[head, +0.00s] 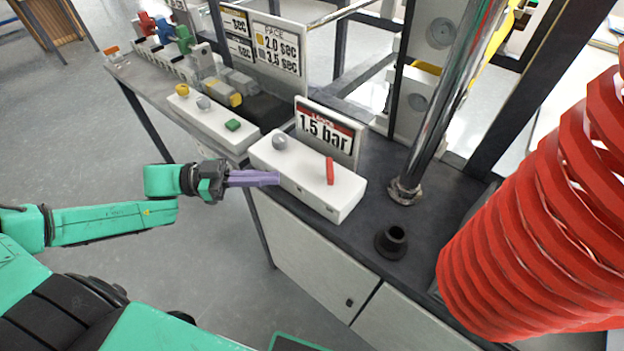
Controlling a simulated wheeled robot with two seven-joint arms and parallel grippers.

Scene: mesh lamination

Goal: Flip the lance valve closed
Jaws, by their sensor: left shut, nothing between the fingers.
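The likely lance valve is a red lever (330,171) standing roughly upright on top of a white box (306,179) on the dark bench. A grey knob (279,141) sits on the same box, left of the lever. My left gripper (278,178), with purple fingers, is shut and empty. It appears at the box's left front side, left of the red lever and apart from it. I cannot tell whether the fingertips touch the box. My right gripper is not in view.
A "1.5 bar" sign (327,131) stands behind the box. A second white box (213,121) with coloured buttons is to the left. A metal pole (441,100), a black cup-like fitting (391,241) and a large red coiled hose (545,220) are to the right. The floor at left is clear.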

